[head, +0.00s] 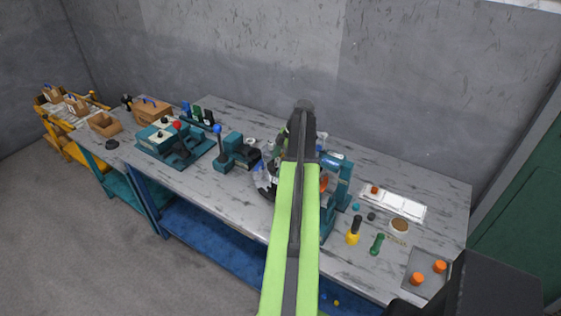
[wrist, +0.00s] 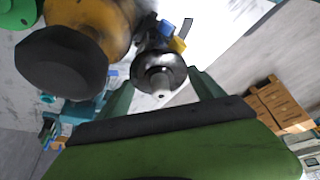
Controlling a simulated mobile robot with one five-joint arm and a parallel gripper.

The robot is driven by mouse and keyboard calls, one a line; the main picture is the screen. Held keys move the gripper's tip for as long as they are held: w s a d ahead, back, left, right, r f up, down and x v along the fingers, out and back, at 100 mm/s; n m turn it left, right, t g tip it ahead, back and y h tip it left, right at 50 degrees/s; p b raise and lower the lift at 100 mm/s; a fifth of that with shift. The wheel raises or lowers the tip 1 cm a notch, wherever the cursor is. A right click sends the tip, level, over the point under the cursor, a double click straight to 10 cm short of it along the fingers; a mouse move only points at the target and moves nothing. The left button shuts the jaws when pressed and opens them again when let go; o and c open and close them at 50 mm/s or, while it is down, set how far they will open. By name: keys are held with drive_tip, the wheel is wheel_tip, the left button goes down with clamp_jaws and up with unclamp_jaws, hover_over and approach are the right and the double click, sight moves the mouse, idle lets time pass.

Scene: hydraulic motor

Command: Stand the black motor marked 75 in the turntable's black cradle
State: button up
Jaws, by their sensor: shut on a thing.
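In the wrist view my gripper (wrist: 163,92) has its two green fingers on either side of a round black body with a pale shaft (wrist: 160,76). This looks like the black motor, held with its shaft end towards the camera. No 75 mark is readable. In the head view my green and black arm reaches over the bench and hides the gripper and the motor. The turntable and its black cradle are mostly covered; only dark and pale parts (head: 264,181) show left of the arm. I cannot tell whether the motor touches the cradle.
A teal press (head: 338,190) stands close right of my arm. A teal unit with a blue-knobbed lever (head: 229,153) stands left. A yellow body with a black end (wrist: 70,60) is large and near in the wrist view. A yellow-and-black tool (head: 353,231) stands at the right.

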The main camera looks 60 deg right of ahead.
drive_tip(key=shift+f+b, duration=0.45)
drive_tip(key=shift+f, duration=0.45)
drive_tip(key=shift+f, duration=0.2)
drive_tip(key=o, duration=2.1)
drive_tip(key=shift+r, duration=0.15)
drive_tip(key=shift+r, duration=0.3)
drive_tip(key=p+v, duration=1.2)
drive_tip(key=shift+r, duration=0.2)
